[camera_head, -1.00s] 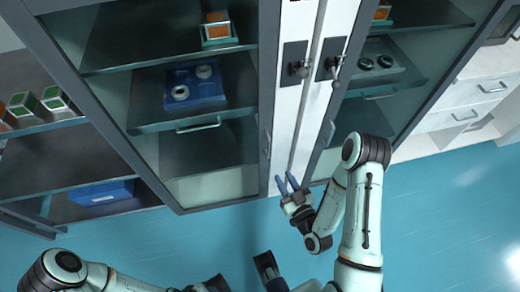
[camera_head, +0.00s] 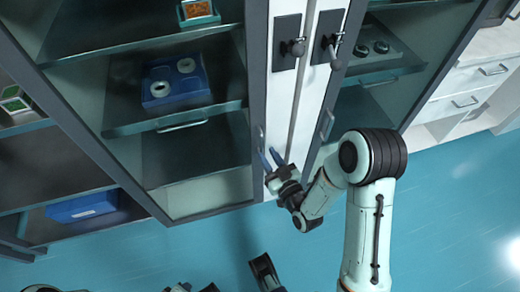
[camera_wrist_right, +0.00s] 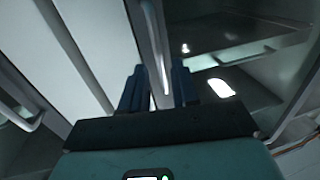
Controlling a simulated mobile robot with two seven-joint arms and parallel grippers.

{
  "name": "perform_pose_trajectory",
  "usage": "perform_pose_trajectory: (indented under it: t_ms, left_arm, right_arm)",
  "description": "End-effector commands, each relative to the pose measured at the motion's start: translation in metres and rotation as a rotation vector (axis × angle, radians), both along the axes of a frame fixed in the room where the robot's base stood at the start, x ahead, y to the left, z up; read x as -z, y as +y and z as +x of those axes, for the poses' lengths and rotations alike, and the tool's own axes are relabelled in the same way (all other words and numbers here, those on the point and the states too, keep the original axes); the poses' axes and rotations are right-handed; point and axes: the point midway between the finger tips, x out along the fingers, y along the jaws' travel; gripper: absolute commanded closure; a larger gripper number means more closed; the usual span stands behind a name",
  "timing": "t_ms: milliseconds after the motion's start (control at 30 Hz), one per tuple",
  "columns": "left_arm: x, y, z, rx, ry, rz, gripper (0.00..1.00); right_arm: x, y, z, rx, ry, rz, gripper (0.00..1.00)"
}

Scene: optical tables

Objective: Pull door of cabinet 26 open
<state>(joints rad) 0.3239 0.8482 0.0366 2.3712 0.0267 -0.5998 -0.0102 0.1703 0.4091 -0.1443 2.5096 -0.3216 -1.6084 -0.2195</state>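A tall grey-framed cabinet (camera_head: 256,60) with a glass door (camera_head: 200,190) stands in front of me. Its slim vertical handle (camera_head: 261,138) is at the door's right edge, low down. My right gripper (camera_head: 272,158) is just below and beside this handle in the head view, with its two blue fingers apart. In the right wrist view the gripper (camera_wrist_right: 158,88) is open, and a pale handle bar (camera_wrist_right: 157,45) shows ahead, between the finger lines. Contact cannot be told. The door looks closed.
White panels with two dark latch plates (camera_head: 287,42) (camera_head: 328,37) stand right of the door. Another glass cabinet with a handle (camera_head: 327,124) is farther right, then white drawers (camera_head: 455,105). A blue holder (camera_head: 175,82) sits on a shelf. The teal floor (camera_head: 440,215) is clear.

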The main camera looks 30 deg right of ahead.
Motion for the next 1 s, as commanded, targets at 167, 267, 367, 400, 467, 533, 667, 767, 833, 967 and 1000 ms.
perform_pose_trajectory:
  t_ms: [167, 267, 367, 400, 467, 533, 667, 767, 833, 967, 1000]
  left_arm:
    - [-0.002, -0.001, -0.001, 0.002, 0.003, -0.002, 0.57]
    - [-0.001, 0.0, 0.0, 0.001, 0.0, -0.001, 0.57]
    - [-0.001, 0.0, 0.0, 0.001, -0.001, 0.0, 0.57]
    - [-0.001, 0.0, 0.0, 0.001, -0.001, 0.0, 0.57]
    - [-0.001, 0.0, 0.0, 0.001, -0.001, 0.0, 0.57]
    - [-0.001, 0.0, 0.0, 0.001, -0.001, 0.0, 0.57]
    - [-0.001, 0.0, 0.0, 0.001, -0.001, 0.0, 0.57]
    - [-0.001, 0.0, 0.0, 0.001, -0.001, 0.0, 0.57]
    - [-0.001, 0.0, 0.0, 0.001, -0.001, -0.001, 0.57]
    - [-0.001, 0.0, 0.0, 0.001, 0.0, 0.0, 0.57]
    - [-0.001, 0.0, 0.0, 0.001, -0.001, 0.001, 0.57]
  right_arm:
    - [-0.001, 0.0, 0.031, -0.002, -0.002, 0.0, 0.7]
    - [-0.001, -0.001, 0.041, -0.003, -0.001, -0.001, 0.7]
    - [-0.001, -0.001, 0.047, -0.002, -0.001, -0.001, 0.7]
    - [-0.001, -0.001, 0.048, -0.002, 0.0, 0.0, 0.7]
    - [-0.001, -0.001, 0.049, -0.001, 0.001, 0.0, 0.7]
    - [-0.001, -0.001, 0.049, -0.001, 0.001, 0.0, 0.7]
    - [-0.001, -0.001, 0.049, -0.001, 0.001, 0.0, 0.7]
    - [-0.001, -0.001, 0.049, -0.001, 0.001, 0.0, 1.0]
    - [-0.001, -0.001, 0.049, -0.002, 0.001, 0.0, 1.0]
    - [-0.001, -0.001, 0.049, -0.002, 0.0, 0.0, 1.0]
    - [-0.001, -0.001, 0.049, -0.002, 0.0, 0.0, 1.0]
